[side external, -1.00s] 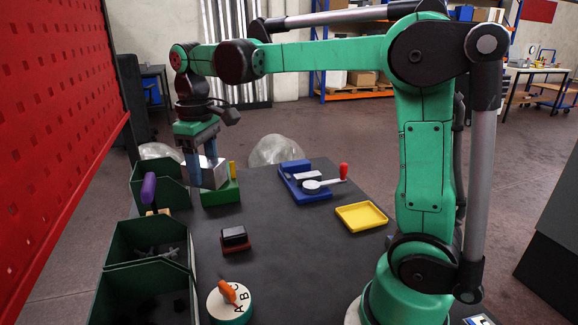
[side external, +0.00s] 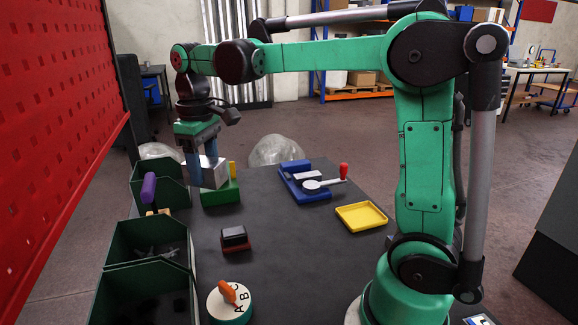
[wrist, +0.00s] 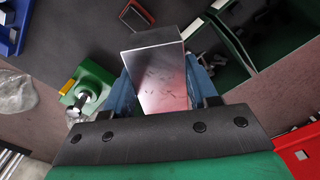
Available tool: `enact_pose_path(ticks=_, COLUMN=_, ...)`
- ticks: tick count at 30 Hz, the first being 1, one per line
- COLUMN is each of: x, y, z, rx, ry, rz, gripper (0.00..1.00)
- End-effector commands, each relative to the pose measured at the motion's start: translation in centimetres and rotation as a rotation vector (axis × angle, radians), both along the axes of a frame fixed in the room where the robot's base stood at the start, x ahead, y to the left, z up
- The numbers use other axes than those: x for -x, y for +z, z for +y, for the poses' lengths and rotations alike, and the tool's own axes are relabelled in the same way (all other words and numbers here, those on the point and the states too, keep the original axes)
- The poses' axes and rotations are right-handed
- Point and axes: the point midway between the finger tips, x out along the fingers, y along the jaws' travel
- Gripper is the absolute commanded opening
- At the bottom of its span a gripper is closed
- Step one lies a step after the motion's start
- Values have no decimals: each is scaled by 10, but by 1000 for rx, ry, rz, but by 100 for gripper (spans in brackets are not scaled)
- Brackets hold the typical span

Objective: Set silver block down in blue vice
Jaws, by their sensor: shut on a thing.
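The silver block (side external: 213,174) is held between the blue fingers of my gripper (side external: 206,176), which is shut on it. It sits close to the green vice (side external: 222,194) in the side view; whether they touch is unclear. In the wrist view the silver block (wrist: 158,78) fills the space between my fingers (wrist: 162,92), with the green vice (wrist: 93,82) beside it at left. The blue vice (side external: 293,183) stands further right on the table, with a red-knobbed handle. Part of the blue vice (wrist: 8,42) shows at the wrist view's upper left.
Green bins (side external: 113,243) line the table's left edge, with a purple-handled tool in one. A yellow tray (side external: 361,217), a dark block on a red base (side external: 235,239) and a round lettered dial (side external: 230,303) are on the table. The dark tabletop (side external: 285,235) is clear in the middle.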

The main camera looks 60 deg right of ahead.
Motion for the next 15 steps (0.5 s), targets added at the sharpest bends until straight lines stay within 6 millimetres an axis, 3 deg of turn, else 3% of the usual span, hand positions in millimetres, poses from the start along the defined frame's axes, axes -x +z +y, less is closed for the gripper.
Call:
enact_pose_path(ticks=3, x=-1, y=7, z=-44, rx=0, ry=150, rz=0, gripper=0)
enact_pose_path(ticks=9, x=9, y=17, z=-107, rx=0, ry=417, rz=0, gripper=0)
enact_pose_path(ticks=15, x=20, y=22, z=-142, rx=0, ry=576, rz=0, gripper=0)
